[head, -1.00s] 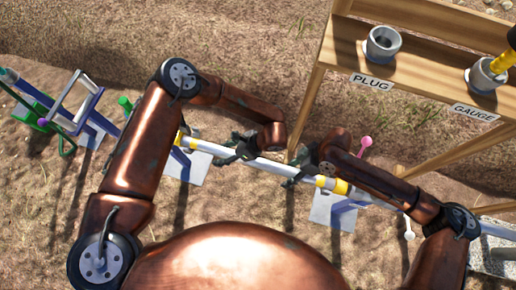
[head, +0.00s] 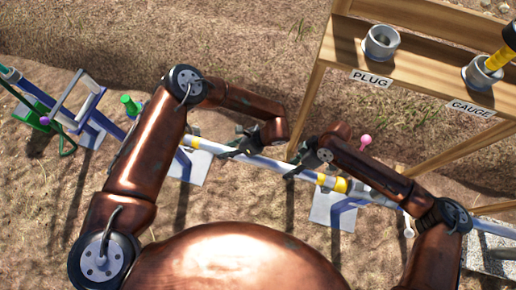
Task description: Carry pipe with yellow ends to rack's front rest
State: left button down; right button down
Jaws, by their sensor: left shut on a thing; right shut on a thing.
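The pipe (head: 265,162) is a pale grey tube with a yellow band near its left end (head: 195,143) and another near its right end (head: 331,183). It runs slantwise, its right end lower in the picture. My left gripper (head: 238,149) is shut on the pipe right of its left yellow end. My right gripper (head: 300,168) is shut on it left of the right yellow end. Blue supports on pale base plates stand below both ends, at left (head: 187,168) and right (head: 338,209). I cannot tell whether the pipe touches them.
A wooden shelf (head: 425,78) at upper right carries grey sockets labelled PLUG (head: 381,43) and GAUGE (head: 482,73), the latter holding a yellow-and-black tool. A blue frame with green parts (head: 75,105) stands at left. Another grey pipe section (head: 490,228) lies at right.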

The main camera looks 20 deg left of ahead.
pick_arm(q)
jog(key=shift+f, duration=0.1)
dwell(0.4)
